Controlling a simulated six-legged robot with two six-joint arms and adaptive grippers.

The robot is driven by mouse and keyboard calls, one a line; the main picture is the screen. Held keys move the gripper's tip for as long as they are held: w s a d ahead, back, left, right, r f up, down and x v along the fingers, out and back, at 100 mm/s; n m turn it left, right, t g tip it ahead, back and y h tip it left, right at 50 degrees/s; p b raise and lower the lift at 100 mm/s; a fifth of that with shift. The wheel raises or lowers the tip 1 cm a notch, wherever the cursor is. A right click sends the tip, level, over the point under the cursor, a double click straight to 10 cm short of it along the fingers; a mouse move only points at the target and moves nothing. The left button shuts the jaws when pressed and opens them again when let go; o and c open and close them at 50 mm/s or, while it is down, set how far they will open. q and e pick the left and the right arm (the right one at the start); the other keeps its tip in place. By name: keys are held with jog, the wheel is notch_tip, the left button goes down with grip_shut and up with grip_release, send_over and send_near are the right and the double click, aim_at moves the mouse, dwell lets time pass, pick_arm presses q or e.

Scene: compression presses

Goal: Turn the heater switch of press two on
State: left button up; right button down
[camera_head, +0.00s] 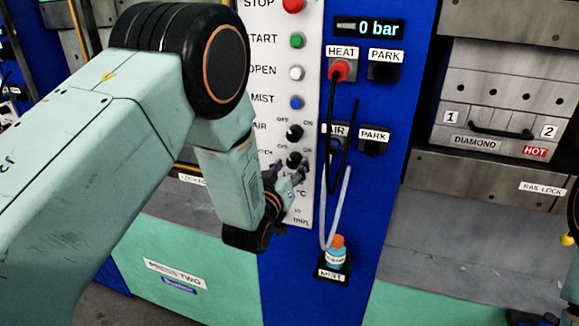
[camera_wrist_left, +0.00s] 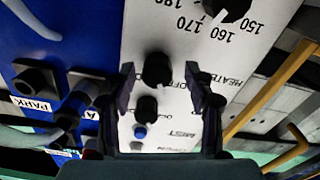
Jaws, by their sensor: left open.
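The heater switch is a black round knob (camera_head: 294,160) low on the white control panel of press two. In the left wrist view, turned upside down, the heater switch (camera_wrist_left: 157,69) shows beside the HEATER and OFF lettering. My left gripper (camera_head: 287,171) is open in front of it. In the left wrist view the two fingers (camera_wrist_left: 160,74) stand on either side of the switch, apart from each other. I cannot tell whether either finger touches it. The knob's exact pointer direction is too dark to read.
The black air knob (camera_head: 294,132) sits just above the heater switch. A larger temperature dial (camera_wrist_left: 231,7) shows in the left wrist view. Coloured buttons, such as the blue MIST one (camera_head: 296,102), line the panel. Hoses and a mist bottle (camera_head: 336,254) are to the right.

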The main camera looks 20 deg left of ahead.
pick_arm(q)
jog(key=shift+s, duration=0.1)
jog(key=shift+d+r, duration=0.15)
jog(key=shift+d, duration=0.05)
jog(key=c, duration=0.6)
jog(key=shift+a, duration=0.2)
jog(key=c, duration=0.3)
jog(key=shift+d, duration=0.15)
grip_shut()
